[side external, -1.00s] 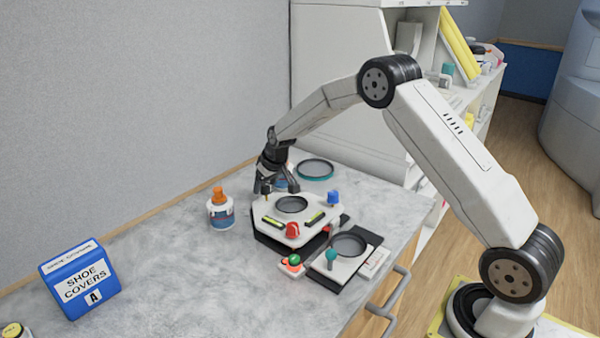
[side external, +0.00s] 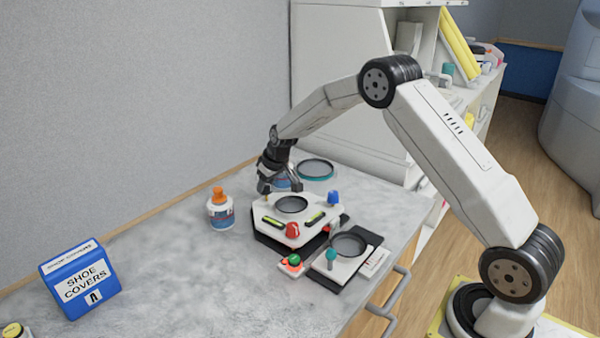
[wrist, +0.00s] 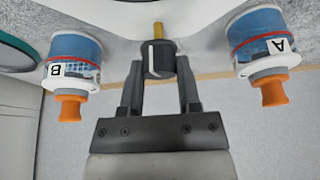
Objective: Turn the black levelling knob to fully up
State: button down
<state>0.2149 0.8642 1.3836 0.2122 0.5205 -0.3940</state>
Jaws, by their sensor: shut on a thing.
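The black levelling knob (wrist: 158,60), with a white line on its side and a brass stem (wrist: 158,30), sits between my fingertips in the wrist view. My gripper (wrist: 161,70) is shut on it, one finger on each side. In the side external view my gripper (side external: 279,187) is at the back left corner of the white levelling platform (side external: 275,212) and hides the knob. The platform carries a red knob (side external: 292,230), a blue knob (side external: 333,198), yellow-green level vials and a round dark pan (side external: 291,204).
An orange-capped bottle (side external: 220,212) stands left of the platform; bottles A (wrist: 264,50) and B (wrist: 70,55) flank my gripper. A teal-rimmed dish (side external: 316,169) lies behind. A small scale (side external: 343,262) is in front. A blue shoe-cover box (side external: 80,282) stands far left.

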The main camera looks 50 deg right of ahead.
dwell(0.4)
jog(key=shift+c, duration=1.5)
grip_release()
jog(key=v, duration=0.7)
jog(key=shift+s+r, duration=0.2)
jog(key=shift+r, duration=0.2)
jog(key=shift+s, duration=0.1)
jog(key=shift+g, duration=0.6)
jog(key=s+a, duration=0.2)
jog(key=s, duration=0.3)
jog(key=s+a, duration=0.3)
jog(key=s, duration=0.1)
jog(key=s+a, duration=0.2)
jog(key=s, duration=0.3)
jog(key=shift+s+a+f, duration=0.2)
jog(key=shift+s+a, duration=0.15)
jog(key=shift+a, duration=0.05)
jog(key=s+a+f, duration=0.1)
jog(key=s, duration=0.6)
jog(key=s+a+f, duration=0.1)
jog(key=s+a, duration=0.1)
jog(key=s, duration=0.5)
jog(key=shift+a+f+g, duration=0.15)
jog(key=shift+a+g, duration=0.1)
jog(key=shift+g, duration=0.15)
